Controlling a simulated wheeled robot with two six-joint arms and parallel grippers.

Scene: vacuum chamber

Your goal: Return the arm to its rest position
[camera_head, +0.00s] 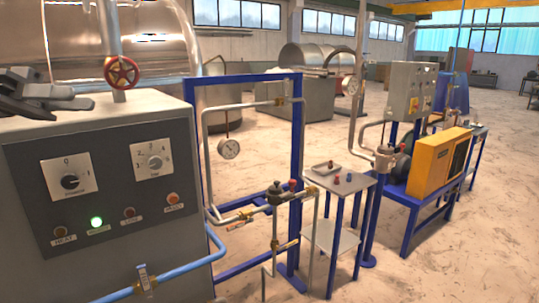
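My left gripper (75,97) is dark grey and reaches in from the left edge, above the top of the grey control cabinet (130,118). It is seen edge-on, and I cannot tell whether its fingers are apart. Nothing is visible in it. It is to the left of the red handwheel (122,72) on the vertical pipe and looks apart from it. My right gripper is not in view.
The cabinet front has two knobs and several lamps; the green one (97,222) is lit. A blue frame (297,150) with pipes and a gauge (229,148) stands to its right. Beyond are a small table (345,183) and a yellow unit (430,165). Floor is open at right.

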